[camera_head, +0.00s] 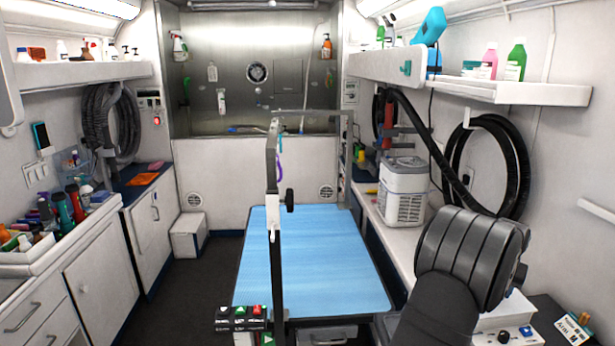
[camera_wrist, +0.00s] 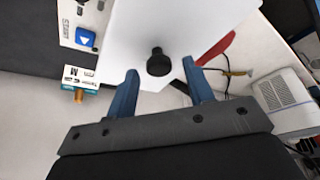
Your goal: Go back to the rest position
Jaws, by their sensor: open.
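My gripper (camera_wrist: 160,68) shows in the wrist view as two blue fingers set well apart, with nothing held between them. A black round knob (camera_wrist: 158,61) on a white surface shows in the gap between the fingertips. I cannot tell how far it is from them. In the head view my dark arm rises at the lower right, and the gripper itself is hidden there.
A blue grooming table (camera_head: 325,262) with a dark upright post (camera_head: 272,180) fills the middle. A white box-shaped unit (camera_head: 404,190) stands on the right counter, below a shelf (camera_head: 500,90). A small teal-and-white box (camera_wrist: 82,76) shows in the wrist view. The dark floor is clear at left.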

